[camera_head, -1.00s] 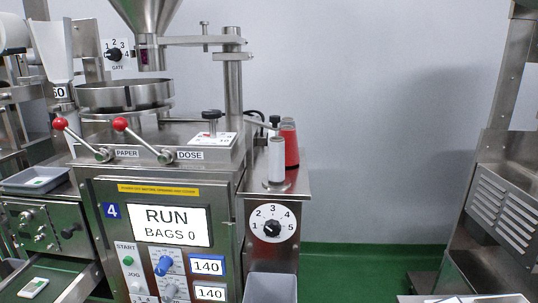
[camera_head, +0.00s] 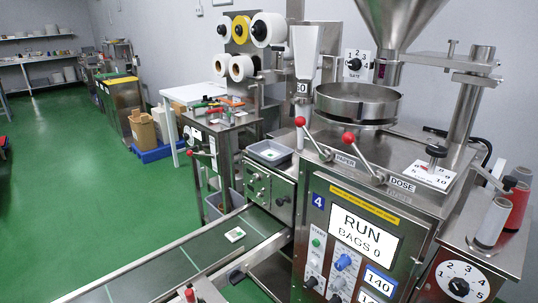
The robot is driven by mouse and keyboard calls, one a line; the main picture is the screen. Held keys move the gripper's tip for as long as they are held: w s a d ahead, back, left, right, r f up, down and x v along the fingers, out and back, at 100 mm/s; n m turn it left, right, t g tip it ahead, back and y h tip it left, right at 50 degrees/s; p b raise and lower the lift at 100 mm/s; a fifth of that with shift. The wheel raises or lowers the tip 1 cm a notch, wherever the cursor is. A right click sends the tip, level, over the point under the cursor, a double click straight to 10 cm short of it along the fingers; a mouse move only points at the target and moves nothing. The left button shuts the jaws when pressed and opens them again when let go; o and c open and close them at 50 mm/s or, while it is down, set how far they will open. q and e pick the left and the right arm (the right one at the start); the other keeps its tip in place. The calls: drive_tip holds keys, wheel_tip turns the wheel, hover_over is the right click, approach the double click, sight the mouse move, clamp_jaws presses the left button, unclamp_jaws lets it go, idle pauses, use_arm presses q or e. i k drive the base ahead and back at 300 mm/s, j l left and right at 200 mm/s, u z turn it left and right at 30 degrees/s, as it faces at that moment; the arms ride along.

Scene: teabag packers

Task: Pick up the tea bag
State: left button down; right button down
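A small flat white tea bag with a green mark (camera_head: 235,235) lies on the dark conveyor belt (camera_head: 150,275), left of the packing machine. Another small pale item, perhaps also a tea bag (camera_head: 270,154), lies in a grey tray (camera_head: 252,151) above the belt's far end. Neither of my grippers shows in the view, so nothing of mine is seen near the tea bag.
The packing machine (camera_head: 329,241) stands right of the belt; its display reads RUN, BAGS 0. Red-knobbed levers (camera_head: 348,139) stick out from its top. Green floor (camera_head: 80,200) at left is open.

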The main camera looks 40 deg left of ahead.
sight(235, 234)
drive_tip(key=u, duration=1.3)
